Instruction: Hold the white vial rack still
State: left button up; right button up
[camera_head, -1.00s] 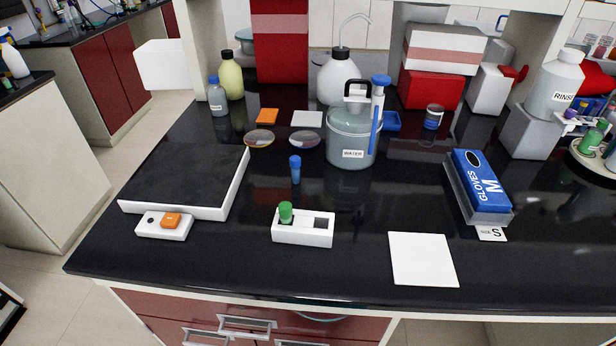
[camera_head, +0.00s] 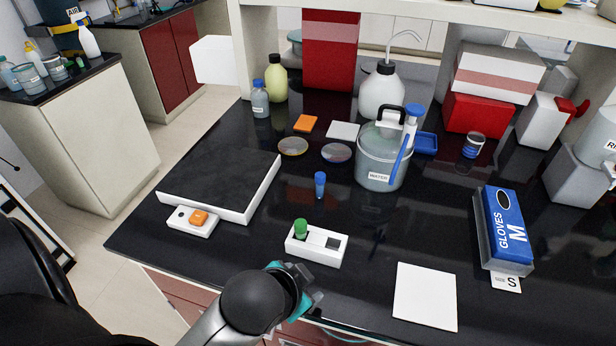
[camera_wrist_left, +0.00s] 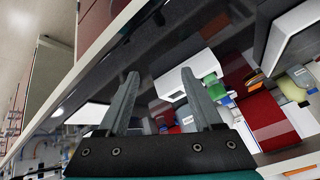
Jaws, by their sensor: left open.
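The white vial rack (camera_head: 318,256) lies near the front edge of the black bench. A green-capped vial (camera_head: 300,228) stands in its left slot, and its right slot looks empty. My left gripper (camera_head: 311,296) is in front of the rack, at the bench's front edge, apart from it. In the left wrist view its two fingers (camera_wrist_left: 160,75) are spread with nothing held between them. A white block beyond the fingers there (camera_wrist_left: 170,88) looks like the rack. My right gripper is not in view.
A blue-capped vial (camera_head: 320,185) stands behind the rack. A small white block with an orange top (camera_head: 184,225) and a dark-topped slab (camera_head: 222,182) are left. A white sheet (camera_head: 426,296) lies right, before the glove box (camera_head: 505,228). The water container (camera_head: 382,165) stands behind.

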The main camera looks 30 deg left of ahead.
pick_arm(q)
jog(key=w+d+r+m+t+h, duration=0.25)
jog(key=w+r+m+t, duration=0.85)
jog(key=w+r, duration=0.6)
jog(key=s+d+r+m+t+h, duration=0.2)
jog(key=d+r+m+h, duration=0.65)
jog(key=r+m, duration=0.45)
jog(key=s+d+r+m+g+h, duration=0.15)
jog(key=d+m+g+h, duration=0.3)
jog(key=m, duration=0.45)
jog(key=s+d+r+m+g+h, duration=0.1)
jog(key=s+d+m+g+h, duration=0.3)
jog(key=m, duration=0.5)
jog(key=m+g+y, duration=1.2)
jog(key=m+y, duration=0.7)
jog(key=m, duration=0.5)
send_over(300, 223)
notch_tip(300, 223, down, 16)
jog(key=shift+t, duration=0.25)
notch_tip(300, 223, down, 15)
jog(key=shift+f, duration=0.2)
